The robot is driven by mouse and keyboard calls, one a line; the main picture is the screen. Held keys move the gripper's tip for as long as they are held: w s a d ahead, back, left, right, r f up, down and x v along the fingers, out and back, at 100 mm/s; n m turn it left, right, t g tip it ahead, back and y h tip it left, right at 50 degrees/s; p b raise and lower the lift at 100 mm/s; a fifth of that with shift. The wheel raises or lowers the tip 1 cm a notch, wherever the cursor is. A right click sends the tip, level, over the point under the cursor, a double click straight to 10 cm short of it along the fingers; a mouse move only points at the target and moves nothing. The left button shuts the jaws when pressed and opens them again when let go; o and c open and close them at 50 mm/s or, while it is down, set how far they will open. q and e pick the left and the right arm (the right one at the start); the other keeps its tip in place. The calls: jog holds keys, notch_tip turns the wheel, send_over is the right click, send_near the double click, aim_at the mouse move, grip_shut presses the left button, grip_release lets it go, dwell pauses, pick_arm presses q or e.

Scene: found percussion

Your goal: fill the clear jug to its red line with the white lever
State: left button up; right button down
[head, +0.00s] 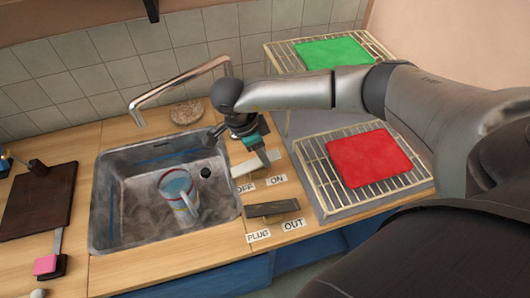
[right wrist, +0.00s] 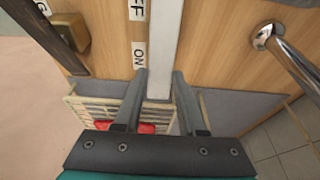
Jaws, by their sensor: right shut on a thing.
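The clear jug (head: 170,186) stands in the steel sink, with a red mark (head: 187,201) on its side. Its inside looks pale blue; I cannot tell the water level. The white lever (head: 243,167) lies on the counter right of the sink, beside the OFF and ON labels; it also shows in the right wrist view (right wrist: 165,40). My right gripper (head: 268,158) is at the lever's right end. In the right wrist view its fingers (right wrist: 161,78) are on either side of the lever, shut on it. My left gripper is not in view.
The sink (head: 105,205) has a metal spout (head: 180,82) above it; no stream is visible. A dark lever (head: 272,209) lies by the PLUG and OUT labels. A red mat (head: 368,158) and a green mat (head: 335,52) lie on wire racks. A brown board (head: 38,203) is at left.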

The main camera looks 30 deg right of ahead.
aim_at(246, 167)
jog(key=shift+c, duration=2.4)
grip_release()
jog(key=v, duration=1.5)
jog(key=shift+a, duration=0.25)
